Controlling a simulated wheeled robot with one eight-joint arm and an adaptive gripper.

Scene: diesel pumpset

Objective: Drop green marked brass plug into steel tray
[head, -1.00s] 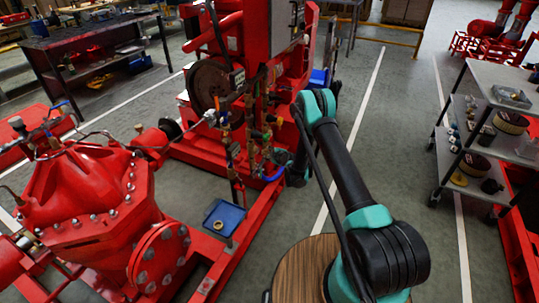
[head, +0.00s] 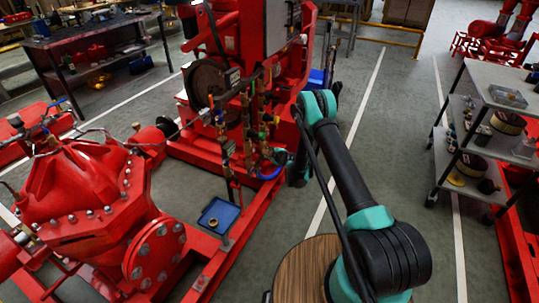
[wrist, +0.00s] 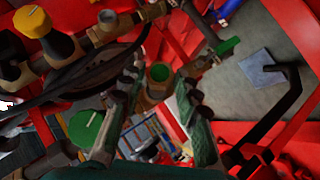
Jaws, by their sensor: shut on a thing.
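In the wrist view, the two dark green fingers of my gripper (wrist: 160,103) are closed on the sides of a brass plug with a green top (wrist: 159,73). I cannot tell whether the plug is clear of the pipework behind it. In the head view, my gripper (head: 277,156) is small and partly hidden among the valves and pipes of the red engine. The plug cannot be picked out there. A shallow steel tray (head: 508,97) stands on the top shelf of the grey cart at the right, well away from my gripper.
Brass pipes with coloured valves (head: 247,130) crowd around my gripper. A yellow-capped fitting (wrist: 60,45) and a green-capped fitting (wrist: 85,128) are close by. A blue tray (head: 237,212) sits by the red base. The floor between engine and cart (head: 400,130) is open.

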